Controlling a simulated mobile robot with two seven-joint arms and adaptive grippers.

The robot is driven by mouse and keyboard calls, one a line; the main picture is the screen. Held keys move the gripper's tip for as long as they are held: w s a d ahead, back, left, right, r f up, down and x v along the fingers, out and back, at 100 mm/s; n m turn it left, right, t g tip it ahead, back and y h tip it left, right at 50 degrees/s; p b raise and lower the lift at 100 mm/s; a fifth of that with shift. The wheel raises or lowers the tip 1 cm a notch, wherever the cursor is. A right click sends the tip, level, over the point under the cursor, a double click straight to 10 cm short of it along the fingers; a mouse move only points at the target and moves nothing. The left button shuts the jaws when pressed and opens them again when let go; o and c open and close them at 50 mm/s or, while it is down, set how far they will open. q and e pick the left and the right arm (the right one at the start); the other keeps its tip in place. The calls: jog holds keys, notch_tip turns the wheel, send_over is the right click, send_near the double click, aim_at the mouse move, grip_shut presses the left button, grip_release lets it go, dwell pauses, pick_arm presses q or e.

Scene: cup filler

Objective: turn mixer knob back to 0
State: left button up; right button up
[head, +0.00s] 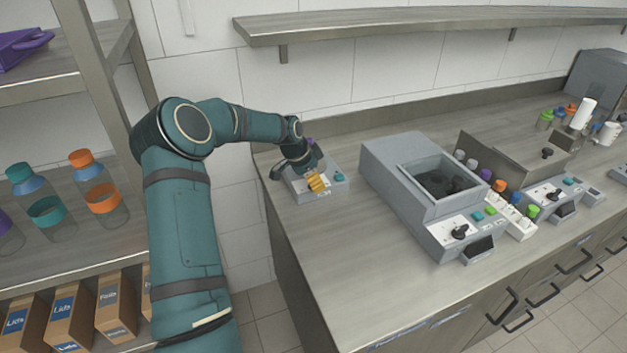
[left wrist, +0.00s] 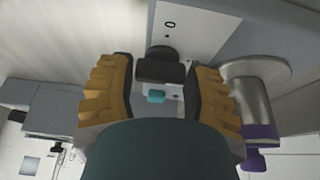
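My left gripper (head: 317,182) is over the small grey device (head: 336,185) at the left end of the counter. In the left wrist view, the black mixer knob (left wrist: 160,65) shows between the yellow-backed fingers (left wrist: 160,80) of this gripper. A printed 0 (left wrist: 170,24) is on the light panel beyond the knob. A teal button (left wrist: 156,97) shows between the fingers, and also in the head view (head: 339,176). In the head view the gripper hides the knob. My right gripper is not in view.
A metal cylinder with a purple part (left wrist: 260,131) stands close to the right finger in the wrist view. A larger grey machine (head: 385,160) with its own black knob (head: 460,231) stands to the right. The counter front between them (head: 340,250) is clear. A shelf (head: 400,25) hangs above.

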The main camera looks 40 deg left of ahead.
pick_arm(q)
jog(key=c, duration=0.5)
jog(key=shift+o, duration=0.2)
jog(key=shift+n, duration=0.3)
jog(key=n+b, duration=0.1)
jog(key=n+y, duration=0.1)
jog(key=n, duration=0.1)
jog(key=shift+d+n+t+y+b, duration=0.1)
jog(key=shift+n+t+y+b, duration=0.2)
jog(key=shift+b, duration=0.1)
jog(key=n+y+b, duration=0.1)
jog(key=n+y, duration=0.1)
jog(key=n, duration=0.3)
jog(key=shift+n+b, duration=0.3)
jog(key=shift+b, duration=0.1)
jog(key=n+g+y, duration=0.1)
jog(key=n, duration=0.2)
jog(key=shift+n, duration=0.3)
jog(key=shift+n+g+y, duration=0.35)
jog(key=shift+n+g, duration=0.05)
jog(key=shift+n, duration=0.7)
jog(key=shift+n+g+y, duration=0.35)
jog(key=shift+n+g, duration=0.05)
jog(key=shift+n, duration=0.7)
